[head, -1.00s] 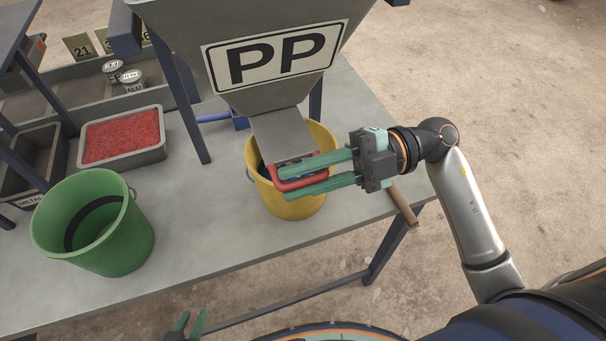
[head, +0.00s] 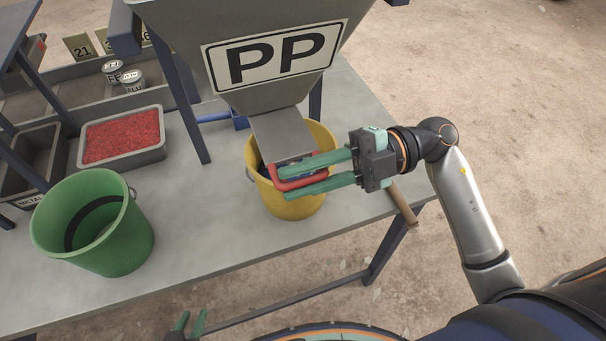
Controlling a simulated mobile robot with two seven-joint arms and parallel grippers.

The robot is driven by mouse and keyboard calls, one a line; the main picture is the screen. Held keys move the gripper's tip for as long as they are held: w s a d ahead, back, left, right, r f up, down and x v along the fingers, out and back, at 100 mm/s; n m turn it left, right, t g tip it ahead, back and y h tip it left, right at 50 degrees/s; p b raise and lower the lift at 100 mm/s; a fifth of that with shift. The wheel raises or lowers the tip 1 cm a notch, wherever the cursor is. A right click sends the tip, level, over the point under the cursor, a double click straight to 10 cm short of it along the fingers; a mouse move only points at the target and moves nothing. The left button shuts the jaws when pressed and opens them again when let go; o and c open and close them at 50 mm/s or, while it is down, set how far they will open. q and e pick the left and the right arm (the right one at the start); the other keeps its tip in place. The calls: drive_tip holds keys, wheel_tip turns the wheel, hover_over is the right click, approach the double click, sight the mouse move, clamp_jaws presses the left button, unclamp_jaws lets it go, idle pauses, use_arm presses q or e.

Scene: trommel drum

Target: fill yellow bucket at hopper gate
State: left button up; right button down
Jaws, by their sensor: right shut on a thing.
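The yellow bucket (head: 291,205) stands upright on the table under the grey hopper (head: 185,30) marked PP. The hopper's gate plate (head: 283,136) slopes down over the bucket's mouth, with a red handle (head: 279,180) at its lower end. My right gripper (head: 304,178) reaches in from the right and is shut on the red handle, in front of the bucket's upper part. Some blue shows inside the bucket, mostly hidden by the gate and fingers. My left gripper (head: 186,325) shows only its fingertips at the bottom edge, apart and empty, off the table's front.
A green bucket (head: 120,235) stands on the table (head: 200,250) at left. A grey tray (head: 163,153) of red granules, small cans (head: 132,80) and numbered cards (head: 78,46) are behind it. Dark hopper legs (head: 186,110) rise from the table. A brown bar (head: 404,206) lies at the right edge.

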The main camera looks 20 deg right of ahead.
sight(292, 154)
drive_tip(key=w, duration=0.2)
drive_tip(key=w+f, duration=0.1)
drive_tip(key=w, duration=0.1)
drive_tip(key=shift+a, duration=0.1)
drive_tip(key=c, duration=1)
unclamp_jaws()
drive_tip(key=shift+c, duration=0.2)
drive_tip(key=shift+o, duration=0.7)
drive_tip(key=shift+w, duration=0.1)
drive_tip(key=shift+w+r, duration=0.1)
drive_tip(key=shift+r, duration=0.05)
drive_tip(key=shift+r, duration=0.1)
